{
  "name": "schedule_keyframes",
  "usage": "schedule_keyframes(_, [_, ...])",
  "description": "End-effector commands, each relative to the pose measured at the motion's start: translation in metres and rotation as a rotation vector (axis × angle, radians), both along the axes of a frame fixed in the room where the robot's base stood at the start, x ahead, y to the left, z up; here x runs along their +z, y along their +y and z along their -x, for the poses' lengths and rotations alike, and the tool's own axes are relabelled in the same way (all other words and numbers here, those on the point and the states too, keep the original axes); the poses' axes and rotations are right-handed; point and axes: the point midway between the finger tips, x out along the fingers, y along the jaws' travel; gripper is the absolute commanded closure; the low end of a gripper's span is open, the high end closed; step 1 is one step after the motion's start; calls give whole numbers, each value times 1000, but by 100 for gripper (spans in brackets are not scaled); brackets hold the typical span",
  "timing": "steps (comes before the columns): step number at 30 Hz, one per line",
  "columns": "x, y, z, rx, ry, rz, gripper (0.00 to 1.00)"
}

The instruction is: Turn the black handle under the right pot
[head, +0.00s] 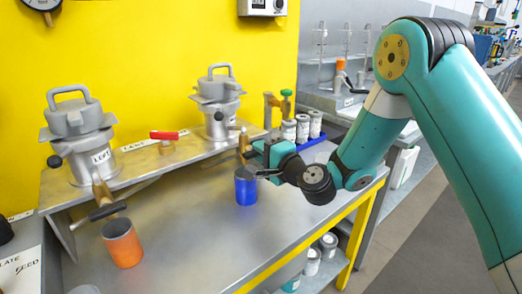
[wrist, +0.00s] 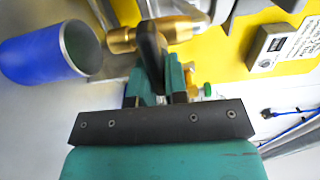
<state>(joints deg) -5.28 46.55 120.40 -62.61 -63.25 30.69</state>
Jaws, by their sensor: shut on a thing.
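The right pot (head: 218,118) is a grey lidded vessel on the shelf, with a brass valve (head: 242,142) below it. The wrist view shows the brass valve (wrist: 170,30) with the black handle (wrist: 151,45) across it. My gripper (wrist: 160,70) is shut on this handle, one teal finger on each side. In the head view my gripper (head: 255,158) reaches in from the right beside the valve and mostly hides the handle. A blue cup (head: 246,190) stands upright on the table below the valve; it also shows in the wrist view (wrist: 40,52).
The left pot (head: 82,150) has its own brass valve and black handle (head: 107,211), above an orange cup (head: 122,244). A red-handled valve (head: 164,136) lies between the pots. Several labelled jars (head: 302,128) stand in a blue rack right of my gripper. The table's front middle is clear.

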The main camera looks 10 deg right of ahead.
Motion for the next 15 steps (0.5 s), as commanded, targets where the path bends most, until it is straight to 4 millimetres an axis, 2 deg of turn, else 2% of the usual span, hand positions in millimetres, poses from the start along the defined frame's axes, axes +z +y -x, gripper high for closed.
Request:
schedule_keyframes(11, [0, -1, 0, -3, 3, -7, 100])
schedule_keyframes(12, [0, -1, 0, -3, 3, -7, 82])
schedule_keyframes(15, [0, -1, 0, -3, 3, -7, 61])
